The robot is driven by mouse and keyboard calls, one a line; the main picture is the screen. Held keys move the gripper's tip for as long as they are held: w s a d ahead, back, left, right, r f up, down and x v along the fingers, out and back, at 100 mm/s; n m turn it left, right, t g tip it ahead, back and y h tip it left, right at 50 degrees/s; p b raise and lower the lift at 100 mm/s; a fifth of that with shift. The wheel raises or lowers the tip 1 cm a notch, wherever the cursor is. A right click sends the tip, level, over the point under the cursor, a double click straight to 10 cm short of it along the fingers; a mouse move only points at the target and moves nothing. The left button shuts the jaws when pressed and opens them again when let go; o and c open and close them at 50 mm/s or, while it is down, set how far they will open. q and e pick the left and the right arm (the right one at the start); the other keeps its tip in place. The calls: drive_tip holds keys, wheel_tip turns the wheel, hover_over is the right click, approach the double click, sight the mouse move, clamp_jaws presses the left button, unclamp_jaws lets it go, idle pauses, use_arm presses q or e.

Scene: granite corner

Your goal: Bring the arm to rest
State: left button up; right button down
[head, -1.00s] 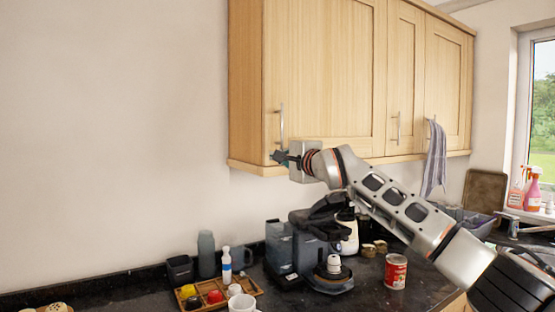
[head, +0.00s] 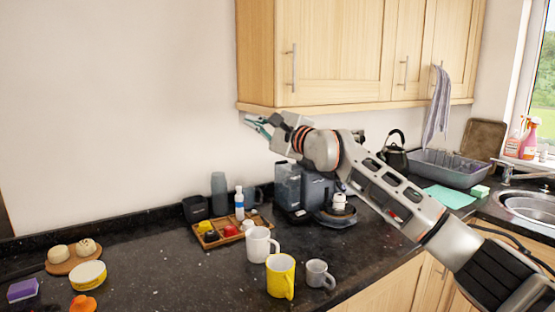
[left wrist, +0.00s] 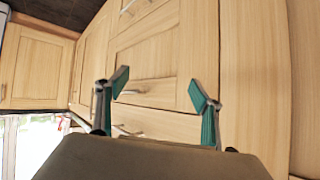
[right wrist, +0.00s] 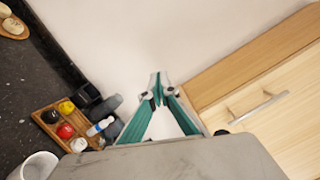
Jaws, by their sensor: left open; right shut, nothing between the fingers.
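My right arm (head: 395,200) reaches in from the lower right over the counter. Its gripper (head: 250,121) is at the wall, just below the left end of the wall cabinets, above the counter and touching no object that I can see. In the right wrist view the right gripper's fingertips (right wrist: 159,80) meet, with nothing between them. My left gripper (left wrist: 162,85) shows only in the left wrist view. Its fingers are wide apart and empty, in front of wooden cabinet fronts (left wrist: 150,60). The left arm is out of the head view.
Closed wall cabinets (head: 330,50) hang above the right gripper. Below are a coffee machine (head: 288,185), a wooden tray (head: 225,240) and mugs, including a yellow mug (head: 281,276). A kettle (head: 394,155) and dish rack (head: 450,169) stand right. The counter's left middle (head: 150,250) is clear.

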drive_tip(key=s+d+f+m+t+y, duration=0.1)
drive_tip(key=s+d+f+m+t, duration=0.15)
drive_tip(key=s+f+m, duration=0.35)
drive_tip(key=s+d+f+m+t+y, duration=0.1)
drive_tip(key=s+d+m+t, duration=0.2)
drive_tip(key=m, duration=0.6)
drive_tip(key=s+d+f+m+h, duration=0.5)
drive_tip(key=d+f+m+h, duration=0.5)
drive_tip(key=d+f+m, duration=0.3)
drive_tip(key=s+d+f+m+h, duration=0.5)
drive_tip(key=d+f+m+h, duration=0.6)
drive_tip(key=m, duration=0.4)
drive_tip(key=s+d+f+m+g+y, duration=0.1)
drive_tip(key=s+d+f+m+g, duration=0.45)
drive_tip(key=s+f, duration=0.8)
drive_tip(key=s+d+f+m+g, duration=0.3)
drive_tip(key=s+d+f+g, duration=0.6)
drive_tip(key=s, duration=0.7)
drive_tip(key=w+a+f+m+t+y, duration=0.2)
drive_tip(key=a+f+t+y, duration=0.4)
drive_tip(key=a+f, duration=0.8)
drive_tip(key=a+y, duration=0.1)
drive_tip(key=a, duration=0.2)
drive_tip(key=shift+w+a, duration=0.2)
drive_tip(key=shift+a, duration=0.05)
